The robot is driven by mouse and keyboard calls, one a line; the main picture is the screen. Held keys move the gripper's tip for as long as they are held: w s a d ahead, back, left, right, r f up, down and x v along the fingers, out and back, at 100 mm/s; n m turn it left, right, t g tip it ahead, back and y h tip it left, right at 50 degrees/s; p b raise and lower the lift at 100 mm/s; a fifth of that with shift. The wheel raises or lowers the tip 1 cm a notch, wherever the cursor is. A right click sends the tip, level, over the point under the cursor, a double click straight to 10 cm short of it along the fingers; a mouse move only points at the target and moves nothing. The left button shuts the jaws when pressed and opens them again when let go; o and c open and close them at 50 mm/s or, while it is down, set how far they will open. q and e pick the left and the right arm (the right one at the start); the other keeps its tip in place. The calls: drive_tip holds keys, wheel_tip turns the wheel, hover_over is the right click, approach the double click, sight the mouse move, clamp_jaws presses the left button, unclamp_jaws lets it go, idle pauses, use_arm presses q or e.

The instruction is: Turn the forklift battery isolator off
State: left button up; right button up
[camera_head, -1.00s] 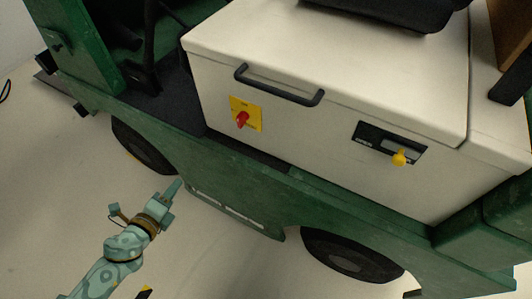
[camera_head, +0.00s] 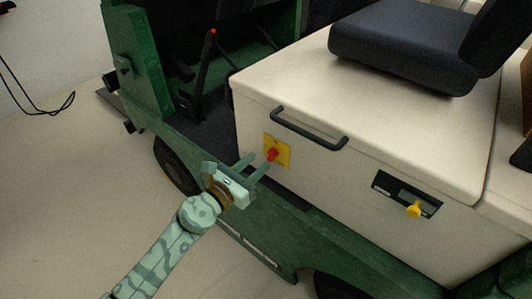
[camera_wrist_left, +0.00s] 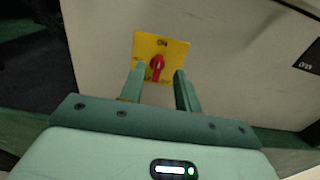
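The battery isolator is a red rotary knob (camera_head: 271,155) on a yellow plate (camera_head: 284,152), fixed to the forklift's cream side panel. In the left wrist view the knob (camera_wrist_left: 156,68) stands roughly upright under dark lettering on the yellow plate (camera_wrist_left: 146,45); I read the lettering only in part. My left gripper (camera_head: 257,166) is open, its fingers pointing at the plate. In the left wrist view the gripper's fingertips (camera_wrist_left: 159,72) lie either side of the knob's lower part, with gaps; I cannot tell how deep they reach. My right gripper is not in view.
A black handle (camera_head: 309,130) sits above the plate. A yellow knob (camera_head: 413,210) on a dark panel (camera_head: 392,189) is to the right. The green chassis (camera_head: 275,231) runs below, and a black seat (camera_head: 404,50) is on top. Open floor lies at lower left.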

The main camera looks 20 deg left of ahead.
sight(268, 154)
use_arm(q)
drive_tip(key=x, duration=0.5)
drive_tip(key=shift+f+b, duration=0.1)
drive_tip(key=shift+b, duration=0.2)
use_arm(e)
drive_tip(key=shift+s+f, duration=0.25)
use_arm(q)
clamp_jaws()
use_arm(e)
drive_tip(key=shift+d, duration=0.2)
